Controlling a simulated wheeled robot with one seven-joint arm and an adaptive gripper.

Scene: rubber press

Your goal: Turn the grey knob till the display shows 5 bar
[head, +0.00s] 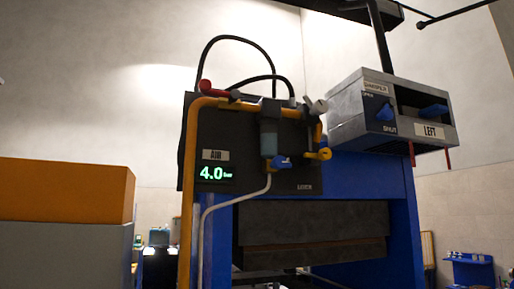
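The display (216,173) on the dark panel reads 4.0 bar in green digits, under a label that says AIR. A light grey knob (319,107) sticks out at the upper right of the panel, at the end of the yellow pipework. Nothing touches it. My gripper is not in view.
The dark panel (232,130) also carries a red knob (205,86), a blue handle (282,162) and a yellow knob (324,154). A grey box (352,127) with blue knobs hangs close right of the grey knob. An orange-topped block (62,190) stands at left.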

